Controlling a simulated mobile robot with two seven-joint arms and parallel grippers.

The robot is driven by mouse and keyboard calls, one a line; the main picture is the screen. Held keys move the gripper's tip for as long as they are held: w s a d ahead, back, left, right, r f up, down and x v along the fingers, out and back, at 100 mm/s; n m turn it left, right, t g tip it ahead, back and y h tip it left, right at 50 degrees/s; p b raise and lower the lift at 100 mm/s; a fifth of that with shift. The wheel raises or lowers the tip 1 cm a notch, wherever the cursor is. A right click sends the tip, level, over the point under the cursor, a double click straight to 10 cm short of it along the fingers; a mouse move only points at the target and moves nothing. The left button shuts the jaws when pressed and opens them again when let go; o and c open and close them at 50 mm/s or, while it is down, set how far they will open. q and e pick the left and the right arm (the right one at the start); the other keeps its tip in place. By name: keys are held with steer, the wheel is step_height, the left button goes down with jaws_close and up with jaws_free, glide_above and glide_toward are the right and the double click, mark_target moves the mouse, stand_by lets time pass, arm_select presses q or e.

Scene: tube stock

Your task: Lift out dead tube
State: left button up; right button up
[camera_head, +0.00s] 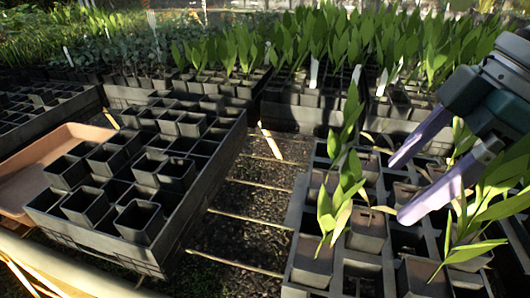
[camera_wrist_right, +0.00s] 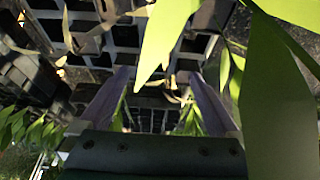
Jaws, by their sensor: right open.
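My right gripper (camera_head: 405,185) is open at the right of the head view, its two pale purple fingers apart above the near right tray (camera_head: 297,260). In the right wrist view the gripper fingers (camera_wrist_right: 160,105) also stand apart, with large green leaves (camera_wrist_right: 275,90) close to the camera. I cannot tell which tube is dead. My left gripper is not in view.
A tray (camera_head: 170,240) at the left holds several tubes that look empty. Dense rows of seedlings (camera_head: 240,45) fill the back. A dark ground strip with thin slats (camera_head: 245,215) separates the two near trays.

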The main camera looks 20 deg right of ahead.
mark_target(370, 221)
steer(key=x, duration=0.2)
steer(key=s+x, duration=0.1)
steer(key=x, duration=0.1)
steer(key=shift+w+d+f+b, duration=0.15)
steer(key=shift+f+b, duration=0.15)
steer(key=shift+b, duration=0.1)
steer(key=x, duration=0.1)
steer(key=b+x, duration=0.1)
steer(key=x, duration=0.2)
steer(key=shift+w+d+f, duration=0.15)
steer(key=shift+d+f, duration=0.1)
steer(key=shift+f, duration=0.15)
steer(key=shift+w+a+f, duration=0.15)
steer(key=shift+f, duration=0.25)
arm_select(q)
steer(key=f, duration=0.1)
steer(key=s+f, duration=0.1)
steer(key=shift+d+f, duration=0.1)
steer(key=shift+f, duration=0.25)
arm_select(e)
steer(key=c, duration=1)
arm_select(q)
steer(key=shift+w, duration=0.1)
arm_select(e)
jaws_close()
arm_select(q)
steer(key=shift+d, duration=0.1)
